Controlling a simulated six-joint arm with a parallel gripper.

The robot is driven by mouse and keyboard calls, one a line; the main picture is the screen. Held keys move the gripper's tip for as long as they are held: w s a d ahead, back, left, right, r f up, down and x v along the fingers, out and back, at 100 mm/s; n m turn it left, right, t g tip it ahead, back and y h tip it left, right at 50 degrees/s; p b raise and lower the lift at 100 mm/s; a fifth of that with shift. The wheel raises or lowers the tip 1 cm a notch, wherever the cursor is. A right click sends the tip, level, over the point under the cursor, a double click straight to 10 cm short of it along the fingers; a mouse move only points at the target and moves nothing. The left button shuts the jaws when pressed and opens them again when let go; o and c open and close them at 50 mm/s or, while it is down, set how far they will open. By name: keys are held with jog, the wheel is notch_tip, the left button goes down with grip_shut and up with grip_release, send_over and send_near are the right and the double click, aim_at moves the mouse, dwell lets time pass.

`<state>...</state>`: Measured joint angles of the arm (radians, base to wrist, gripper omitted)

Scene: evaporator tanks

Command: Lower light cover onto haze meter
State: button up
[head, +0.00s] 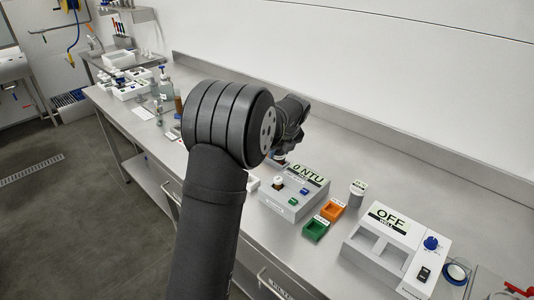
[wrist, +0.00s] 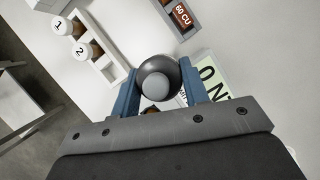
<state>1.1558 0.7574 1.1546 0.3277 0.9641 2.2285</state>
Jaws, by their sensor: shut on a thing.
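The haze meter (head: 291,204) is a pale box on the bench with a "0 NTU" display, a blue button and a green button. A small dark-and-white item (head: 279,183) shows on its top at the left. In the wrist view, part of the haze meter's display (wrist: 208,74) shows beyond the right finger. My gripper (wrist: 160,88) is shut on the light cover (wrist: 152,67), a dark round cap with a grey knob, between its blue fingers. In the head view my arm mostly hides the gripper, above and behind the meter's left end. The cover's height above the meter cannot be told.
A white "OFF" device (head: 388,247) stands further right. A rack (wrist: 98,55) with numbered vials shows in the wrist view.

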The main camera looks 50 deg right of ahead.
aim_at(278, 179)
jog(key=s, duration=0.1)
jog(key=a+r, duration=0.1)
jog(key=s, duration=0.1)
jog(key=shift+s+a+r, duration=0.25)
jog(key=shift+s+r, duration=0.05)
jog(key=shift+s, duration=0.05)
jog(key=s+a, duration=0.2)
jog(key=a, duration=0.1)
jog(key=s+a+r, duration=0.1)
jog(key=a, duration=0.1)
jog(key=shift+s+a, duration=0.1)
jog(key=shift+a, duration=0.15)
jog(key=shift+f, duration=0.15)
jog(key=shift+f, duration=3.2)
jog(key=o, duration=1)
jog(key=shift+o, duration=0.2)
